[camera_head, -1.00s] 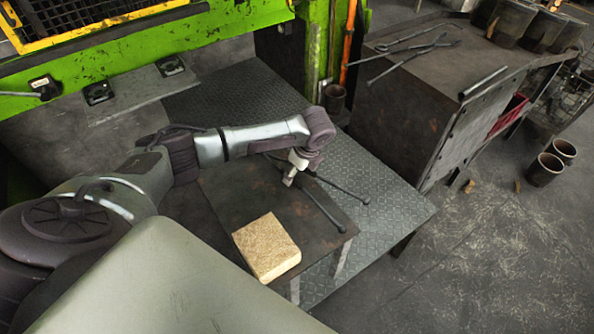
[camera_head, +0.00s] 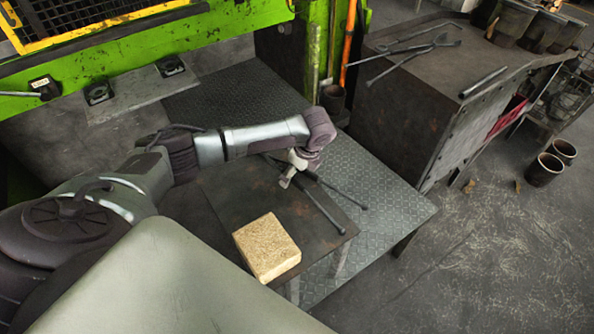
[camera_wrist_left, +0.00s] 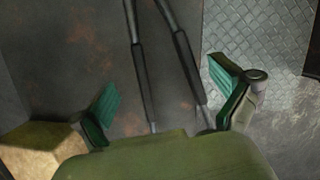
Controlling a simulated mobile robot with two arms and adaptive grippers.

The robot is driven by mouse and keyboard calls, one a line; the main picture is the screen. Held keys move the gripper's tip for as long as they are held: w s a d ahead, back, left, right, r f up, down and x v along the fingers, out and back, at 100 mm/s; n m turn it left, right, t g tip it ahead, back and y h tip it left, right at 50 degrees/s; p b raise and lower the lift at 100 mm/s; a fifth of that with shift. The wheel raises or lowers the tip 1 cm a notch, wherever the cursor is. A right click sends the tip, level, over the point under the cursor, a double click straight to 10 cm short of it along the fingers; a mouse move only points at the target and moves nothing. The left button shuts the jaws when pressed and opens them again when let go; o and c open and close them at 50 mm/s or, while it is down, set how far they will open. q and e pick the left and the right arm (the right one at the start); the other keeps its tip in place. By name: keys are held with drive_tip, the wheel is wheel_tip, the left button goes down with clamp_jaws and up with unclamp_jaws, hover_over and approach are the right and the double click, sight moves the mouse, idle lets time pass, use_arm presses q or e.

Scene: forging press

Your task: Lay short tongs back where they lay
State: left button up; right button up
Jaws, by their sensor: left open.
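The short tongs (camera_head: 324,209) are dark with two long handles. They lie on the small dark table (camera_head: 245,205), one handle reaching past its right edge above the tread plate. Their other end is partly hidden behind my left wrist in the head view. My left gripper (camera_head: 287,182) is over the tongs. In the left wrist view my left gripper (camera_wrist_left: 163,82) is open, with green-padded fingers spread on either side of the tongs (camera_wrist_left: 142,75); both handles run between the fingers without visible contact. My right gripper is not in view.
A tan block (camera_head: 267,247) sits on the small table's front corner, close to the left finger in the wrist view. A steel bench (camera_head: 410,105) with longer tongs (camera_head: 413,47) stands at the back right. The green press (camera_head: 120,60) is behind.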

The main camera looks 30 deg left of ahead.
use_arm(q)
drive_tip(key=v, duration=1.2)
drive_tip(key=shift+f, duration=0.1)
